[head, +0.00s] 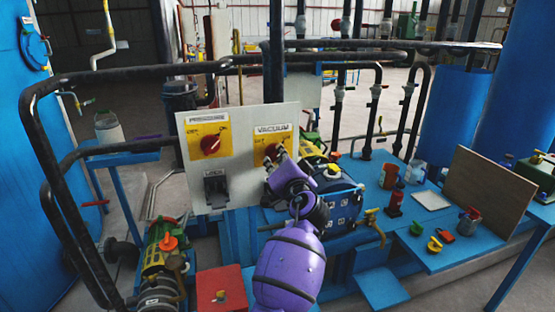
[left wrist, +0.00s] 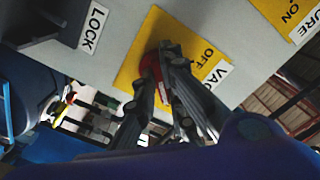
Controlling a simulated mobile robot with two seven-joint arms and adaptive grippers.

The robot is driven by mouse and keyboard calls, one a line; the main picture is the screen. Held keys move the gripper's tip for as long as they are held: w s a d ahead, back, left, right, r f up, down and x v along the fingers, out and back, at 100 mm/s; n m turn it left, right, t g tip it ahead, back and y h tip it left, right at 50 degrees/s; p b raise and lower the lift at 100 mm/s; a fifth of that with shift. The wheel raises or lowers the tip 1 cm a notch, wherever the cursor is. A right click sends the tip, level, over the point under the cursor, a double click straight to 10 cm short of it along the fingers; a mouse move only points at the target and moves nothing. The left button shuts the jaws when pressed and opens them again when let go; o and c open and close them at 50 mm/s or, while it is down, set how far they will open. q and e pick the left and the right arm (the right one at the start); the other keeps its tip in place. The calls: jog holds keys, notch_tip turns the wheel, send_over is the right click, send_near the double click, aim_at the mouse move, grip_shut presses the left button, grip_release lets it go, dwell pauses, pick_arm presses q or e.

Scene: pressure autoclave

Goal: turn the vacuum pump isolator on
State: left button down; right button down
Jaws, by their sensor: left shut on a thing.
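The vacuum isolator is a red rotary knob (head: 270,150) on a yellow plate (head: 258,159) under a VACUUM label, on the right side of a pale upright panel (head: 233,181). My left gripper (head: 278,157) reaches up to it from below and is shut on the knob, covering part of it. In the left wrist view the two fingers (left wrist: 158,69) lie on either side of the red knob (left wrist: 150,64), with the word OFF beside it. The knob's exact pointer position is hidden by the fingers. My right gripper is not in view.
A second red knob (head: 210,144) on a yellow plate, labelled PRESSURE, sits left on the same panel, above a grey LOCK switch (head: 215,188). Black pipe rails (head: 150,71) run around the panel.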

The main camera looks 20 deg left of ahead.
pick_arm(q)
jog(key=shift+r, duration=0.15)
jog(key=c, duration=1.9)
grip_release()
jog(key=shift+o, duration=0.3)
jog(key=shift+s+d+f, duration=0.15)
jog(key=shift+s+f, duration=0.05)
jog(key=v, duration=1.1)
jog(key=shift+s, duration=0.15)
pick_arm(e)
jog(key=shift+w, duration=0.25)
pick_arm(q)
jog(key=shift+d+r, duration=0.1)
jog(key=shift+d, duration=0.05)
